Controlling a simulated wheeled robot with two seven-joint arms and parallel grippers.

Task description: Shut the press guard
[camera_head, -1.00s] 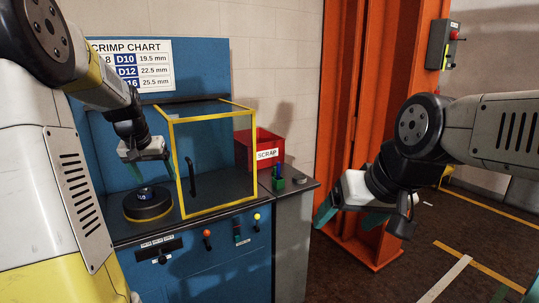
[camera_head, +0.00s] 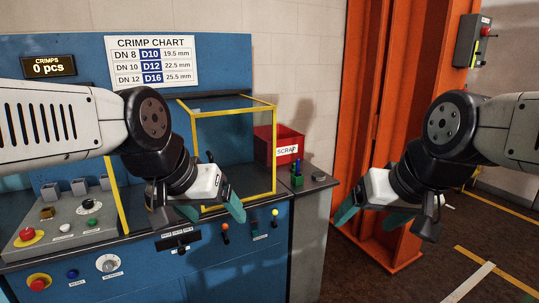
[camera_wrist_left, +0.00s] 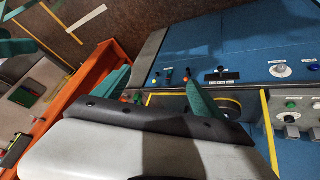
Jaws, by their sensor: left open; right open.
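The press guard (camera_head: 276,150) is a clear box with a yellow frame on the blue press (camera_head: 240,62). It stands at the right end of the press deck, beside the scrap bin. A separate yellow upright (camera_head: 118,195) stands to its left, with my left arm across the gap. Most of the guard's black handle is hidden by that arm. My left gripper (camera_head: 212,211) is open and empty in front of the guard's lower edge; its fingers also show in the left wrist view (camera_wrist_left: 157,93). My right gripper (camera_head: 372,218) is open and empty, right of the press.
A control panel with an emergency stop (camera_head: 27,236) is at the left. Small levers (camera_head: 225,230) stick out of the press front. The red scrap bin (camera_head: 290,143) and a grey side top (camera_head: 318,178) lie right of the guard. An orange column (camera_head: 385,110) stands behind my right gripper.

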